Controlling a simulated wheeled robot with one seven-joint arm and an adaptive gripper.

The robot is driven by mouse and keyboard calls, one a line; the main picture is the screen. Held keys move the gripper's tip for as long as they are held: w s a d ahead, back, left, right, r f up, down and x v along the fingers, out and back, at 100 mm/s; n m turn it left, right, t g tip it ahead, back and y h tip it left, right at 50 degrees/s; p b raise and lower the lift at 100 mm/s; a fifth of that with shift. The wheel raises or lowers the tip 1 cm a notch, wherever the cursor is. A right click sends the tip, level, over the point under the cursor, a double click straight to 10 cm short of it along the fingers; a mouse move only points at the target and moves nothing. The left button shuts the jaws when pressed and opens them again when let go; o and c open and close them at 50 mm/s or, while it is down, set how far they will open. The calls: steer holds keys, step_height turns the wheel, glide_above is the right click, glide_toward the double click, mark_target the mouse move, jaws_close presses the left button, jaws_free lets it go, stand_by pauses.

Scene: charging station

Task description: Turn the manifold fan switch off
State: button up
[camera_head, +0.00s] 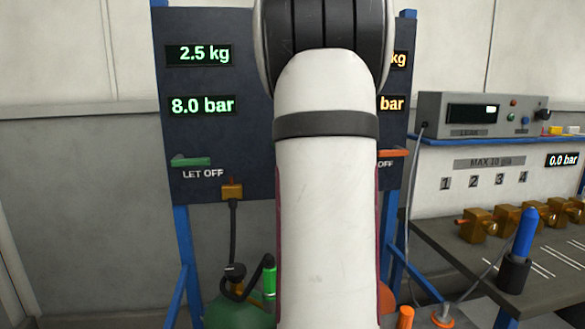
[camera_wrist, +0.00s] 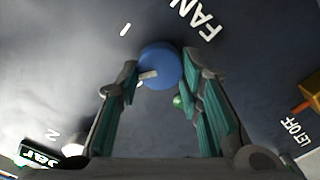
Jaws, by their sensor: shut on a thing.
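The fan switch is a round blue knob (camera_wrist: 163,62) on the dark panel, seen in the wrist view below the white "FAN" lettering. A short white pointer on it is turned toward the left finger. A white "I" mark stands to its upper left; no "O" mark can be made out. My gripper (camera_wrist: 158,82) has its two teal-padded fingers on either side of the knob, shut on it. In the head view my arm covers the middle of the panel (camera_head: 250,145), so the knob and gripper are hidden there.
A small green lamp (camera_wrist: 179,100) sits beside the right finger. A green lever (camera_head: 190,161) and a brass fitting with a hose (camera_head: 232,190) are at the panel's left. A bench (camera_head: 450,255) with brass valves (camera_head: 480,225) and a blue-handled tool (camera_head: 525,235) stands right.

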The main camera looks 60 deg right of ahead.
steer(key=n+b, duration=0.2)
steer(key=b, duration=0.1)
steer(key=n+b, duration=0.5)
steer(key=shift+w+f+b, duration=0.1)
steer(key=shift+f+b, duration=0.15)
steer(key=shift+b, duration=0.05)
stand_by(0.3)
steer(key=o, duration=1.2)
steer(key=shift+c, duration=0.2)
steer(key=shift+r, duration=0.1)
steer(key=v, duration=1.2)
steer(key=shift+a, duration=0.1)
